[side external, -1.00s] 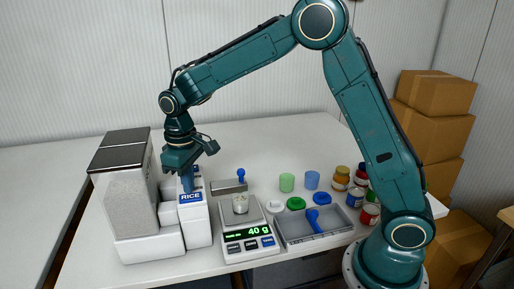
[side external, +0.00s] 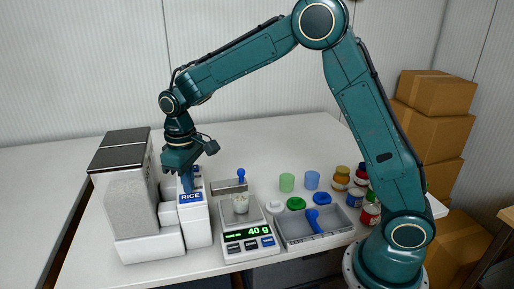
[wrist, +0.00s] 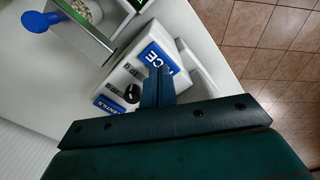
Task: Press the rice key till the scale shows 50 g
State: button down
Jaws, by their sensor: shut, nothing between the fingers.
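My gripper (side external: 187,184) is shut and empty, pointing down over the white key panel beside the dispenser. In the wrist view its fingertips (wrist: 156,70) are at the blue RICE label (wrist: 158,58) and cover part of it; I cannot tell whether they touch the key. The RICE label (side external: 191,197) is readable in the side view. The scale (side external: 248,247) shows 40 g in green digits. A clear cup with pale grains (side external: 240,205) stands on the scale under a grey spout (side external: 229,187). The dispenser (side external: 127,190) holds pale grain behind a clear front.
A grey tray (side external: 347,233) with a blue scoop (side external: 314,217) lies right of the scale. Green and blue cups (side external: 287,182), lids and several jars (side external: 341,178) stand behind and beside it. A second label, LENTILS (wrist: 108,106), is near the fingers. The table's back is clear.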

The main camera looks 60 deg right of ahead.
aim_at(191, 196)
jog(key=shift+f, duration=0.9)
jog(key=shift+r, duration=0.2)
dwell(0.3)
jog(key=shift+r, duration=0.95)
dwell(0.8)
notch_tip(191, 196, up, 5)
dwell(0.8)
